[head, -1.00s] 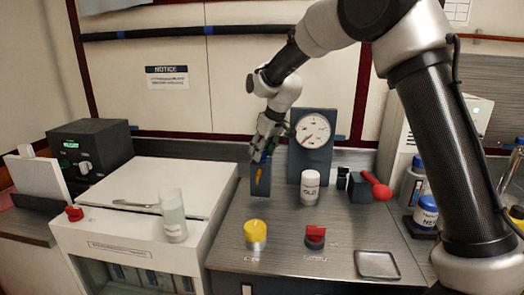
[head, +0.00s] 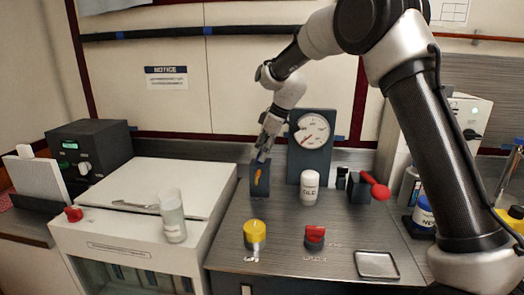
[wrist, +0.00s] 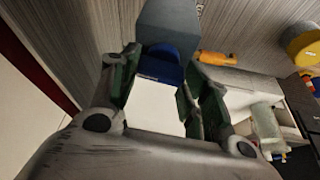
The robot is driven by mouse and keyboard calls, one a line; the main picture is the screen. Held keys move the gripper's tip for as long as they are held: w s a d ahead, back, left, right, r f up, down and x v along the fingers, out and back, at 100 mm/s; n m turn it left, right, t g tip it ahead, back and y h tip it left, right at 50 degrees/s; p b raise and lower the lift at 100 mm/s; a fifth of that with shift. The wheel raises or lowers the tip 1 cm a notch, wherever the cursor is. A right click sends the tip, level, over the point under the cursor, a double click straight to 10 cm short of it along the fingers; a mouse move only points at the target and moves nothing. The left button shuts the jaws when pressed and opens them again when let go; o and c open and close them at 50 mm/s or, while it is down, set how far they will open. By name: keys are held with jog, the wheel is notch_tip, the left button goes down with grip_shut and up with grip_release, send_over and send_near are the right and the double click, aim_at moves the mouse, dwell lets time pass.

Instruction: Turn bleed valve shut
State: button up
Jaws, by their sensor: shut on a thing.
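A dark upright block (head: 259,182) with an orange lever (head: 258,177) on its front stands left of the round gauge. In the wrist view, a blue part (wrist: 160,68) sits against the grey block (wrist: 168,22), and the orange lever (wrist: 217,58) sticks out to the right. My gripper (head: 263,155) is at the top of the block. Its green-lined fingers (wrist: 161,66) stand on either side of the blue part and are shut on it. In the head view the gripper mostly hides the blue part. I cannot read a label naming the bleed valve.
The gauge panel (head: 311,148) and a white jar (head: 309,187) stand close on the right. A yellow knob (head: 255,233), a red knob (head: 314,236) and a red-ended lever (head: 375,187) are on the counter. A glass (head: 172,214) stands left. The counter's middle is mostly clear.

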dwell(0.3)
jog(key=o, duration=1)
jog(key=shift+r, duration=0.1)
jog(key=v, duration=1.2)
